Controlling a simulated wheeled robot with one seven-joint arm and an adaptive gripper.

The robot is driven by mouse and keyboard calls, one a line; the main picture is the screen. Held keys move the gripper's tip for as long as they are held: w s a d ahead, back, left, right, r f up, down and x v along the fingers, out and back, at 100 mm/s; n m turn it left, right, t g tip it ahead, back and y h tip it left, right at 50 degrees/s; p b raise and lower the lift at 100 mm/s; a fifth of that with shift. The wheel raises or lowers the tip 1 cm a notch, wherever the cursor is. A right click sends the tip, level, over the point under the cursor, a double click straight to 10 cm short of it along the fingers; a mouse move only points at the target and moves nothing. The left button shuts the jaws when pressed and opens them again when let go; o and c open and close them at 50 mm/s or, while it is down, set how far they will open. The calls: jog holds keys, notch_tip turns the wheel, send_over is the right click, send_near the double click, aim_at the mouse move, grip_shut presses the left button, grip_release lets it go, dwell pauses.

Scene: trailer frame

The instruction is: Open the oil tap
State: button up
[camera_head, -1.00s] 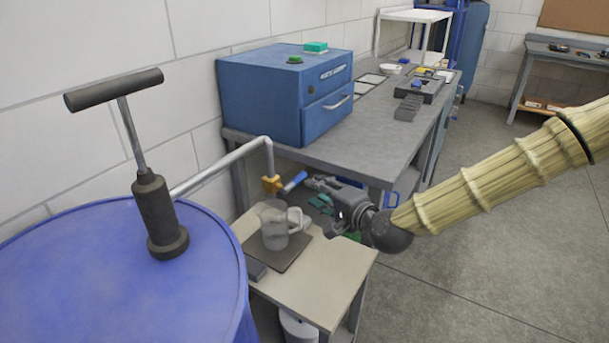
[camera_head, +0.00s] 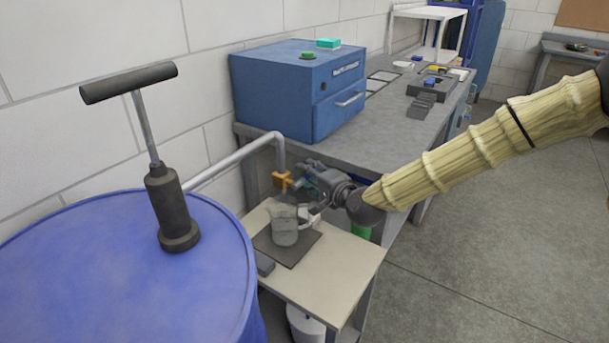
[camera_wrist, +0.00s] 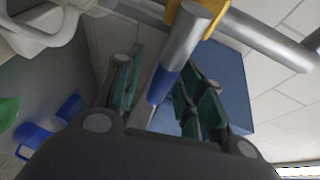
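The oil tap is a yellow valve (camera_head: 283,181) at the end of a grey pipe, above the small side table. In the wrist view its yellow body (camera_wrist: 198,12) is at the top, and its lever (camera_wrist: 168,82), metal with a blue part, points down toward my gripper. My gripper (camera_head: 303,181) is at the tap from the right and hides most of the lever in the head view. In the wrist view my gripper (camera_wrist: 158,95) is open, with green-padded fingers on both sides of the lever and gaps visible. I cannot tell whether either finger touches it.
A clear jug (camera_head: 285,226) stands on a dark mat under the tap, on the side table (camera_head: 335,268). A blue drum (camera_head: 120,275) with a hand pump (camera_head: 170,205) is at the left. A blue cabinet (camera_head: 290,95) on the grey workbench stands close behind the tap.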

jog(key=shift+w, duration=0.1)
grip_shut()
